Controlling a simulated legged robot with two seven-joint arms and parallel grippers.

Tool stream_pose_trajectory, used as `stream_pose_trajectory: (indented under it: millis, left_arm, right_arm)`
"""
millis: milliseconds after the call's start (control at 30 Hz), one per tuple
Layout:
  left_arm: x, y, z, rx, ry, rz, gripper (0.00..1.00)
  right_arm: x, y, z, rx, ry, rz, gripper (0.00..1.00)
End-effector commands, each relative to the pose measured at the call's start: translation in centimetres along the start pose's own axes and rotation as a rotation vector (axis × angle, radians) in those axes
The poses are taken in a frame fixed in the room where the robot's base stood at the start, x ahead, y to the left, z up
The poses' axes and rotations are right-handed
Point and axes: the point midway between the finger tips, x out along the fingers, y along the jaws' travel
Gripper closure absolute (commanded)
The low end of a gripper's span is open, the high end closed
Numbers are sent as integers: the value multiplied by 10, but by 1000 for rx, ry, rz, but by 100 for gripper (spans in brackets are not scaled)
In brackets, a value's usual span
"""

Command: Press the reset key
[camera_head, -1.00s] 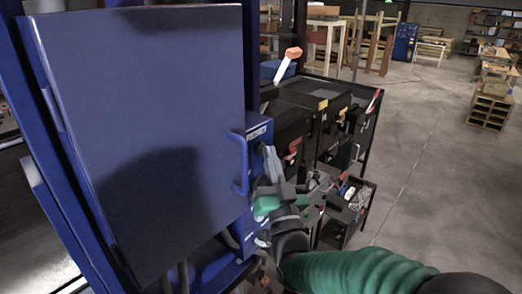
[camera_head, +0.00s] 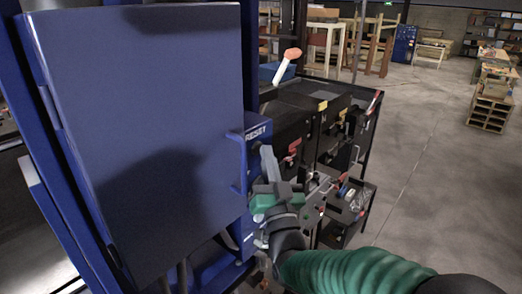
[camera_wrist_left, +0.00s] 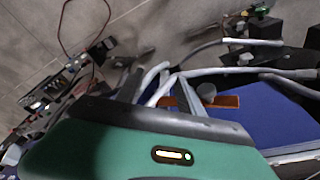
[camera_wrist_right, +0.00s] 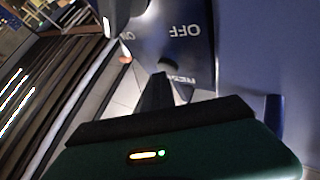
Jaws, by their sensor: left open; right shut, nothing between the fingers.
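The RESET label (camera_head: 256,132) is on a blue panel beside the cabinet door. My right gripper (camera_head: 267,152) is shut and empty, its fingertips just below and right of that label. In the right wrist view, the right fingers (camera_wrist_right: 163,90) are together close to the partly hidden RESET lettering (camera_wrist_right: 180,79). A dark round knob (camera_wrist_right: 167,63) lies just beyond them; I cannot tell whether they touch it, or whether it is the reset key. My left gripper (camera_wrist_left: 158,75) is open in the left wrist view and is not visible in the head view.
The blue cabinet door (camera_head: 140,140) with its handle (camera_head: 236,165) fills the left side. OFF lettering (camera_wrist_right: 185,31) is beyond the knob. A black tool cart (camera_head: 310,95) stands behind the panel. Pale cables (camera_wrist_left: 230,43) and an orange strip (camera_wrist_left: 225,101) are near the left gripper.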

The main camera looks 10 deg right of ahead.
Motion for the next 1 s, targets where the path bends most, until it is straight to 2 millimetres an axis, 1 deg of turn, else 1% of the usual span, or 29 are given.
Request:
stream_pose_trajectory:
  millis: [133,400,733,1000]
  left_arm:
    - [2,0,0,0,0,0,55]
    - [9,0,2,0,0,0,55]
    - [9,0,2,0,0,0,55]
    - [18,0,4,0,0,0,55]
  right_arm:
    - [-2,1,-1,0,0,-1,100]
    - [-14,8,-8,-1,0,0,100]
    - [-15,9,-10,-1,0,0,100]
    - [-33,22,-22,-2,2,1,100]
